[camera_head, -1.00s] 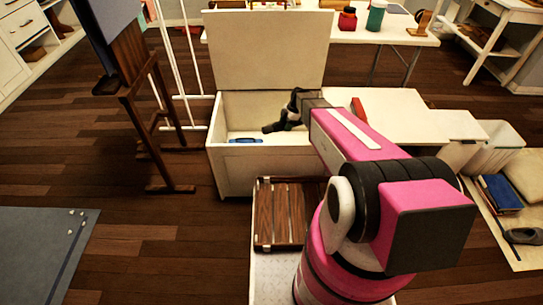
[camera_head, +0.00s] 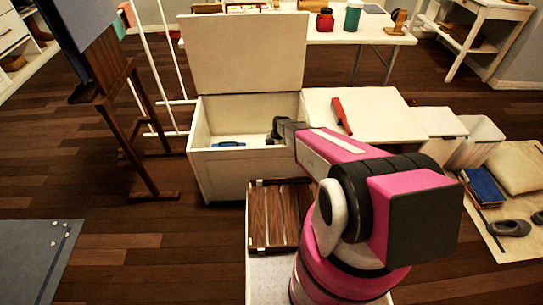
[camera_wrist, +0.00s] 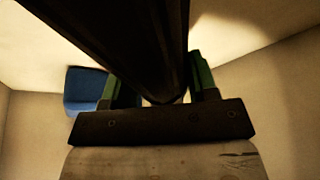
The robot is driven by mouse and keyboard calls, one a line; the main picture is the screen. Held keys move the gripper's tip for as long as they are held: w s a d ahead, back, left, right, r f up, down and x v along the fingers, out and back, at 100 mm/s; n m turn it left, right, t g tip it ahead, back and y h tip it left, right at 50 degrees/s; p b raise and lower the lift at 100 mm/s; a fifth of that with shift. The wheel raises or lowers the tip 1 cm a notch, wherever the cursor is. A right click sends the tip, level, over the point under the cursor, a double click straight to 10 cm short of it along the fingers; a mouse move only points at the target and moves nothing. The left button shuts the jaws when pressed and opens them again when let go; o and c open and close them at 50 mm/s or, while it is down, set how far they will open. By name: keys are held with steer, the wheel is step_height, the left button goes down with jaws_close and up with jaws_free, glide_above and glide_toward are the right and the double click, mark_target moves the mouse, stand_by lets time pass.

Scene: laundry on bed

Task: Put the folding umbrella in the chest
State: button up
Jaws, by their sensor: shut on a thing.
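The white chest (camera_head: 245,175) stands open, with its lid (camera_head: 245,55) raised at the back. My gripper (camera_head: 275,132) is inside the chest opening, near the right wall. In the wrist view my gripper (camera_wrist: 162,92) is shut on a long, dark, rod-like thing, which I take to be the folding umbrella (camera_wrist: 125,35). It runs from the top of that view down between the green finger pads. In the head view the umbrella cannot be told apart from the dark gripper. A small blue thing (camera_head: 228,144) lies in the chest at the left; the wrist view shows it too (camera_wrist: 85,88).
A white low table (camera_head: 375,120) with a red thing (camera_head: 341,115) adjoins the chest's right side. A wooden easel (camera_head: 125,110) stands to the left. A slatted wooden crate (camera_head: 278,215) is in front of the chest. A white bin (camera_head: 475,145) stands at right.

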steer(key=shift+f, duration=1.55)
steer(key=shift+f, duration=0.15)
steer(key=o, duration=1.2)
steer(key=v, duration=1.2)
